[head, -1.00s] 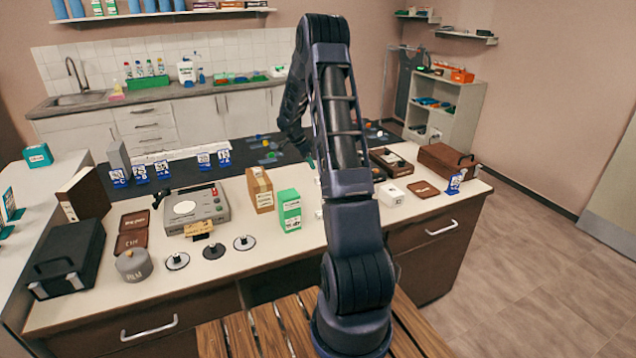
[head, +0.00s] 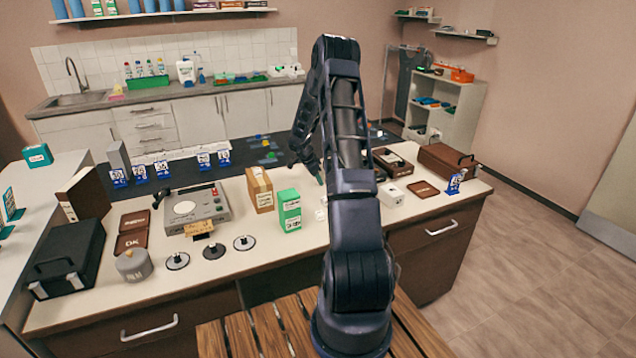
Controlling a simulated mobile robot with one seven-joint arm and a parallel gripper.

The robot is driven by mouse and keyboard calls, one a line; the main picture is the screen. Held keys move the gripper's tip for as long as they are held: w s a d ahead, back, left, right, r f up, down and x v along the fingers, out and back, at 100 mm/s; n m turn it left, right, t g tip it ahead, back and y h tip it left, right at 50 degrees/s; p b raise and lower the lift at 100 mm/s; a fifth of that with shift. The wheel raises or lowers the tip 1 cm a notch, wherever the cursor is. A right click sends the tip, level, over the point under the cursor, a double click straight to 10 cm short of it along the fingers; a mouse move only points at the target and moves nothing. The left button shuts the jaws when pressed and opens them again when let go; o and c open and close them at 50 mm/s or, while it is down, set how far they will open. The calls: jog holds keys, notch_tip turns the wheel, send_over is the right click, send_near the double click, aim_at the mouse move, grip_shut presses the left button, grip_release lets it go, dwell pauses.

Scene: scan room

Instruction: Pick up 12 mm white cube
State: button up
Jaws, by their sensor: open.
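A small white object (head: 321,214) lies on the counter just left of my arm, right of the green and white carton. It may be the 12 mm white cube, but it is too small and partly covered to be sure. My gripper (head: 319,178) points down over the counter behind the carton, beyond that object in the picture. It is open; its fingers are small and dark against the dark panel. I see nothing held in it. My arm hides part of the counter to its right.
A green and white carton (head: 289,211) and a brown carton (head: 260,189) stand left of my gripper. A white box (head: 391,195) stands right of my arm, near a brown flat square (head: 423,188). A grey device (head: 195,208) and several discs lie further left.

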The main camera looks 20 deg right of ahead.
jog(key=shift+c, duration=0.2)
jog(key=c, duration=1)
